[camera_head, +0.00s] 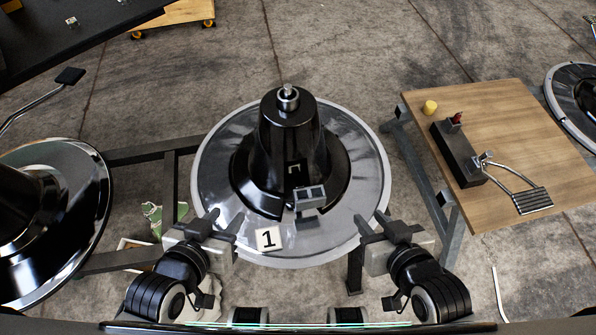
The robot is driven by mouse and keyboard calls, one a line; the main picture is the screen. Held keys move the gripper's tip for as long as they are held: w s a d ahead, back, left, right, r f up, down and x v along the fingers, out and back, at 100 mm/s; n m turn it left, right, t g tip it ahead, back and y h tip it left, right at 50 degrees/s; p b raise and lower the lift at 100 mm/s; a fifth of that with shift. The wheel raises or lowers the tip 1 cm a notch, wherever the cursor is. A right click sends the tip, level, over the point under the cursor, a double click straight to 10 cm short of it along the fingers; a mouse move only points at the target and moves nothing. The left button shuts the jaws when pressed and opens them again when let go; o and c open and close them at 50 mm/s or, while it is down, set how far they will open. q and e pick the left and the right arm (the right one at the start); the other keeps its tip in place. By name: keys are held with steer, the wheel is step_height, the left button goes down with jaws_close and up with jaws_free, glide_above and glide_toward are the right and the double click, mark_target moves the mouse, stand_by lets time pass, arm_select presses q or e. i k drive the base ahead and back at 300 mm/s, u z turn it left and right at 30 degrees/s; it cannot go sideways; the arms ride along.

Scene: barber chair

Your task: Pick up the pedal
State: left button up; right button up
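A chrome pedal with a ribbed foot plate (533,201) and two thin bars lies on the wooden table (500,120) at the right. The inner end of its bars is by a black box. My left gripper (223,220) is open and empty at the front left rim of the round chair base. My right gripper (371,220) is open and empty at the front right rim, left of the table and well apart from the pedal.
A round metal base (215,165) with a black cone stands in the middle, with a grey bracket (310,197) and a "1" card (268,239). The black box (457,153) and a yellow cylinder (430,107) are on the table. Another base (75,190) stands left.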

mark_target(536, 199)
steer(key=z, duration=0.45)
steer(key=k, duration=1.1)
steer(key=u, duration=0.05)
steer(key=i, duration=0.5)
steer(key=z, duration=0.95)
steer(key=k, duration=1.05)
steer(key=z, duration=1.3)
steer(key=i, duration=1.95)
steer(key=u, duration=0.6)
steer(key=i, duration=1.15)
steer(key=u, duration=1.25)
